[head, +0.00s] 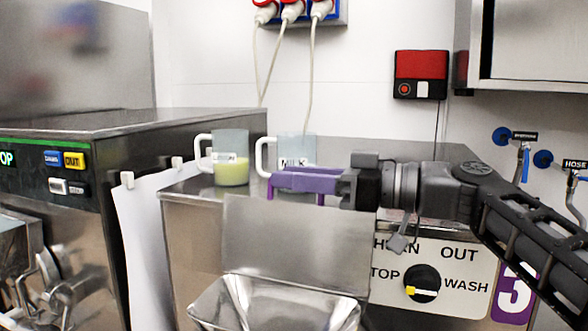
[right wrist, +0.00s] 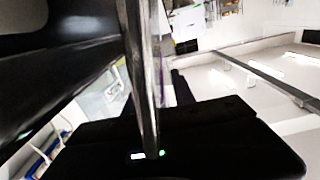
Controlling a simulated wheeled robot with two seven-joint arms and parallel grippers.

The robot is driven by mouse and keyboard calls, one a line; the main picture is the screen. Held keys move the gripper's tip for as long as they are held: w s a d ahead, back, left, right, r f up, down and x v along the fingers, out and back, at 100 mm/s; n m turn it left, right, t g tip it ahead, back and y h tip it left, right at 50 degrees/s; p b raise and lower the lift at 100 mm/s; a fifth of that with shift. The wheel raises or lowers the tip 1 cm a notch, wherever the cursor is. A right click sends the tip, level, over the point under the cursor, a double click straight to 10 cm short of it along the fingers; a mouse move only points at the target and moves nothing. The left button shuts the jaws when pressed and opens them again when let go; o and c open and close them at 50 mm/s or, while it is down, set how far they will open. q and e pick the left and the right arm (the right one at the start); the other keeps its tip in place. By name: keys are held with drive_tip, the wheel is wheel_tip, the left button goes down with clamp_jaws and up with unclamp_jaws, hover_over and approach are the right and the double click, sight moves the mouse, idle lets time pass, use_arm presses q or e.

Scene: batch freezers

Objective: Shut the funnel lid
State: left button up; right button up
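The funnel lid (head: 295,240) is a flat metal panel standing raised behind the metal funnel (head: 275,308), low in the middle of the head view. The funnel's mouth is uncovered. My right gripper (head: 296,190), with purple fingers, comes in from the right and sits at the height of the lid's top edge, partly behind or above it. I cannot tell whether it touches the lid, or how far apart its fingers are. In the right wrist view a shiny metal strip (right wrist: 142,80) stands close in front of the camera. My left gripper is not in view.
A cup of yellow-green liquid (head: 231,160) and a cup labelled MILK (head: 296,150) stand on the machine top behind my right gripper. A panel with a knob (head: 422,283) is below my right arm. Another dark-fronted machine (head: 60,215) stands at left.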

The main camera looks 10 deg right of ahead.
drive_tip(key=shift+w+a, duration=0.1)
drive_tip(key=shift+a, duration=0.05)
drive_tip(key=shift+c, duration=0.3)
clamp_jaws()
idle(1.1)
